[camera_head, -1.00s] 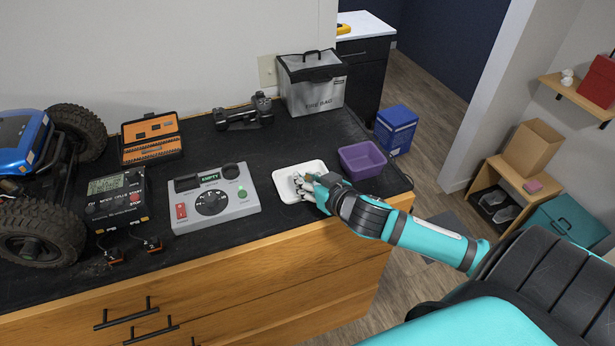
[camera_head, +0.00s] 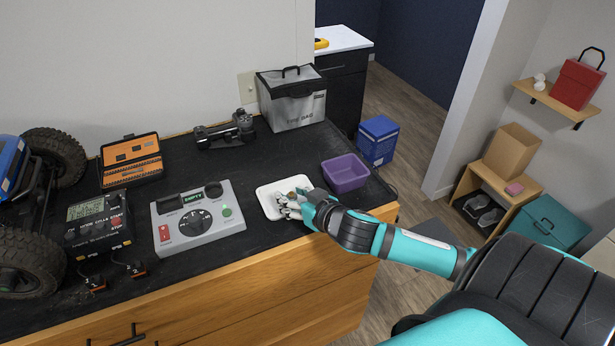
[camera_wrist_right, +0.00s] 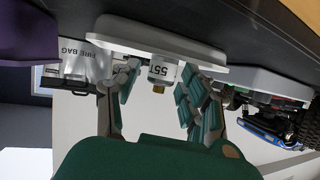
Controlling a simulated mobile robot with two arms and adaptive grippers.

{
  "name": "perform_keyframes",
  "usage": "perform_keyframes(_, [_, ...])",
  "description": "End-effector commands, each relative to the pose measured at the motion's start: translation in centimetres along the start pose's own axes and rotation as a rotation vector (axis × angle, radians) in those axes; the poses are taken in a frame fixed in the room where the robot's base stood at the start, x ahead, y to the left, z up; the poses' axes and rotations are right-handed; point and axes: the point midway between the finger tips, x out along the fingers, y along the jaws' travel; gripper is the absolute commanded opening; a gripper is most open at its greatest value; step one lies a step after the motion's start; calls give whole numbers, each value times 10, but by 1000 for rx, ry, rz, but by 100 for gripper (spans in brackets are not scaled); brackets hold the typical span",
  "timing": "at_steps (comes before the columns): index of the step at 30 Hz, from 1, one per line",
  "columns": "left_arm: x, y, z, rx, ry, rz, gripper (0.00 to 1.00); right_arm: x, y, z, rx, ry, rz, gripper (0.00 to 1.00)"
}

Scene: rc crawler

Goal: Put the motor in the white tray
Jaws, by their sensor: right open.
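The white tray (camera_head: 271,203) lies on the dark mat near the front edge of the bench. It shows upside down in the wrist view (camera_wrist_right: 150,37). The motor (camera_wrist_right: 163,72), a small silver cylinder marked "55" with a brass-coloured tip, stands at the tray between my right fingers, its tip pointing away from the tray. My right gripper (camera_wrist_right: 160,84) is open, its fingers spread on either side of the motor, with a gap visible on the right. In the head view my right gripper (camera_head: 290,207) is over the tray and mostly hides the motor. My left gripper is not in view.
A purple bin (camera_head: 345,174) stands just right of the tray. A grey control panel (camera_head: 197,218) is to its left, and a silver fire bag (camera_head: 292,100) stands behind. The RC crawler (camera_head: 35,200) is at the far left. Some mat behind the tray is clear.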

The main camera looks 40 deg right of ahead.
Motion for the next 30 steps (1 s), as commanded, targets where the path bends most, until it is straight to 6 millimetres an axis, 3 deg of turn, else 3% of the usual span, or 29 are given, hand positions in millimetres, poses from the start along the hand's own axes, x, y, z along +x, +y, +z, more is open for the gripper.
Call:
perform_keyframes(9, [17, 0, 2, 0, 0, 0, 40, -63, 0, 5, 0, -5, -1, 44])
perform_keyframes(15, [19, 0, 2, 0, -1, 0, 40, -95, 0, 3, 1, -4, 0, 44])
perform_keyframes(21, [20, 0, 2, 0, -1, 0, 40, -110, 0, 1, 0, -2, 0, 44])
perform_keyframes(30, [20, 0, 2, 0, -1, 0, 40, -112, 0, 0, -1, 0, 0, 44])
